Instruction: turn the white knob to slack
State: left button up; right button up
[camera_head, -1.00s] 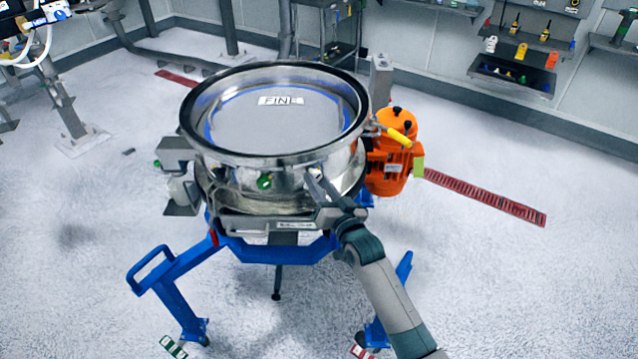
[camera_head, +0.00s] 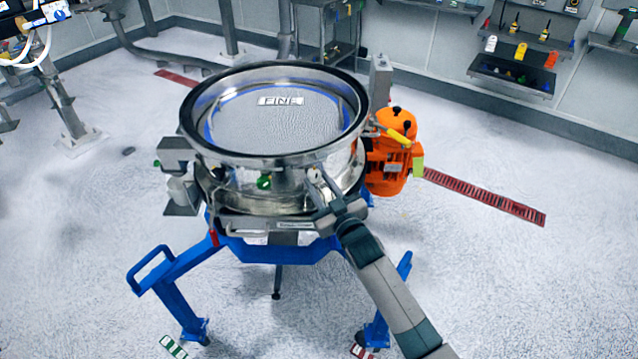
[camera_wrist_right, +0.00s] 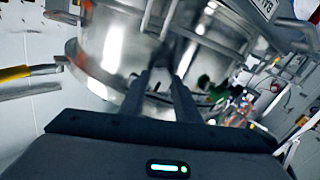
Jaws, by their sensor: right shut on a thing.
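The sifter (camera_head: 188,125) is a round steel drum with an open top, on a blue wheeled stand. The white knob (camera_head: 313,174) shows only as a small pale patch on the front right of the drum wall, mostly hidden by my fingers. My right gripper (camera_head: 319,186) reaches up to it from the lower right and is shut on it. In the right wrist view, the fingers of my right gripper (camera_wrist_right: 163,80) point at the shiny drum wall, and their tips are dark and blurred. A green knob (camera_head: 264,182) sits left of the white one. My left gripper is out of view.
An orange motor (camera_head: 388,165) with a yellow handle (camera_head: 398,137) stands close to the right of the drum. The blue stand (camera_head: 270,250) spreads its legs below. The floor around is mostly clear. A tool rack (camera_head: 515,75) hangs on the back wall.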

jog(key=n, duration=0.5)
jog(key=shift+n, duration=2.6)
jog(key=o, duration=1)
jog(key=shift+o, duration=0.2)
jog(key=b+v, duration=0.4)
jog(key=v, duration=1.3)
jog(key=shift+s+b, duration=0.2)
jog(key=shift+b, duration=0.1)
